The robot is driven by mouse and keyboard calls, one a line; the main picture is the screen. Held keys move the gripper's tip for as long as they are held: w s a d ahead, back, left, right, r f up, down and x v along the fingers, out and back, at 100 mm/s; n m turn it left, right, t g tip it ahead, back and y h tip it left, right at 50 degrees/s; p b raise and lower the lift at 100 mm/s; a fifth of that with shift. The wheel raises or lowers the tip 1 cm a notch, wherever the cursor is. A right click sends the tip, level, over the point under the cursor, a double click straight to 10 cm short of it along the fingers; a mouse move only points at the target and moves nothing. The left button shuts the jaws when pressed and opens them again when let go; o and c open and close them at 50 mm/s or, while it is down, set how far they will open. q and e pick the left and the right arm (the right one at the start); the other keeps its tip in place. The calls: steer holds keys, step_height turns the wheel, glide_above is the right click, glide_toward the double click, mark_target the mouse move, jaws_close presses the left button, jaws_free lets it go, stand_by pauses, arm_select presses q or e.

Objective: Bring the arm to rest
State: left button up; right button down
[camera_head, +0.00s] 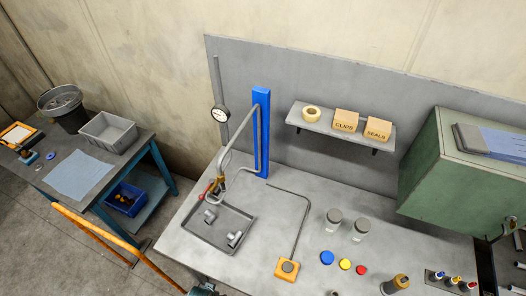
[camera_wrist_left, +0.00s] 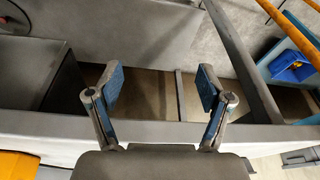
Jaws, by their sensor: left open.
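In the left wrist view my left gripper (camera_wrist_left: 162,84) is open, its two blue-padded fingers apart with nothing between them. A grey bench edge and frame bar (camera_wrist_left: 270,137) run across the view behind the fingers. Whether the fingers touch the frame cannot be told. I cannot make out my left gripper in the head view. My right gripper does not show in either view.
The grey workbench (camera_head: 262,222) holds a tray (camera_head: 218,228), an orange button box (camera_head: 288,269), jars and coloured caps. A green cabinet (camera_head: 430,165) stands right. An orange rail (camera_head: 95,233) and side table (camera_head: 130,165) stand left.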

arm_select(q)
steer(key=s+a+f+b, duration=0.1)
steer(key=s+f, duration=0.2)
steer(key=f, duration=0.6)
steer(key=s+f+b, duration=0.1)
steer(key=s+f, duration=0.2)
steer(key=f, duration=0.5)
steer(key=s+a+f+g+b, duration=0.1)
steer(key=s+a+f, duration=0.2)
steer(key=s+f, duration=1)
steer(key=shift+s+g, duration=0.4)
steer(key=shift+s, duration=0.45)
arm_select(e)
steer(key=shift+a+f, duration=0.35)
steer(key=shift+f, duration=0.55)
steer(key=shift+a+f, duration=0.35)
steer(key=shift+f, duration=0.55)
